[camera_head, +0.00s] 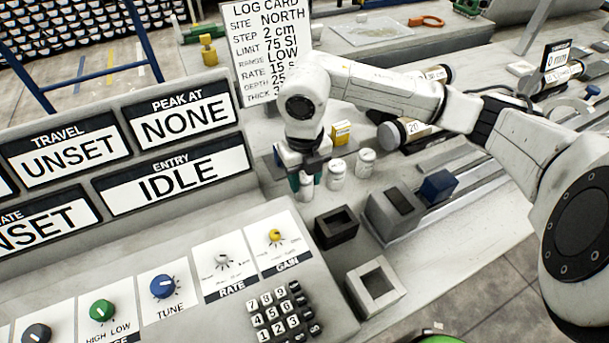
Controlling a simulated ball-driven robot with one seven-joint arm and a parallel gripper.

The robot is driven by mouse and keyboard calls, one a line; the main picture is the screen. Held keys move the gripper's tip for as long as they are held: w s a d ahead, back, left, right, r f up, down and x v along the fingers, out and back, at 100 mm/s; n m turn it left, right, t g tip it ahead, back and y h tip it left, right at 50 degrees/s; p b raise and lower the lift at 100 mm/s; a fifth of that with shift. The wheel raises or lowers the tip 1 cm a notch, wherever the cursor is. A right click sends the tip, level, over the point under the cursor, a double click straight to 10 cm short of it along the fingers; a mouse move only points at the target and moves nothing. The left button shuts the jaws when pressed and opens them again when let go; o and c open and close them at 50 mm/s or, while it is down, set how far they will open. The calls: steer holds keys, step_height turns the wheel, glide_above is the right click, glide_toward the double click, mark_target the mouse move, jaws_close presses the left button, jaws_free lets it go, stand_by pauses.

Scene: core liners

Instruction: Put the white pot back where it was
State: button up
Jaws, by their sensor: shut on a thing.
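My gripper (306,180) points down at the table behind the console, shut on a white pot (306,191). The pot is small and round, and my fingers hide much of it. I cannot tell whether its base touches the table. Two similar white pots with lids and small labels stand just to the right: a middle one (336,171) and a right one (365,163). The held pot is in front and left of the middle one.
A yellow box (341,132) stands behind the pots. A black open square holder (335,228), a grey block (393,214) and a white square holder (375,287) stand nearer. The console (190,245) fills the left, and a log card (272,50) stands behind my gripper.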

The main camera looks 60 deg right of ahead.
mark_target(304, 176)
steer(key=shift+f, duration=0.2)
steer(key=o, duration=1.2)
steer(key=shift+r, duration=0.15)
step_height(304, 176, up, 12)
steer(key=shift+r, duration=0.1)
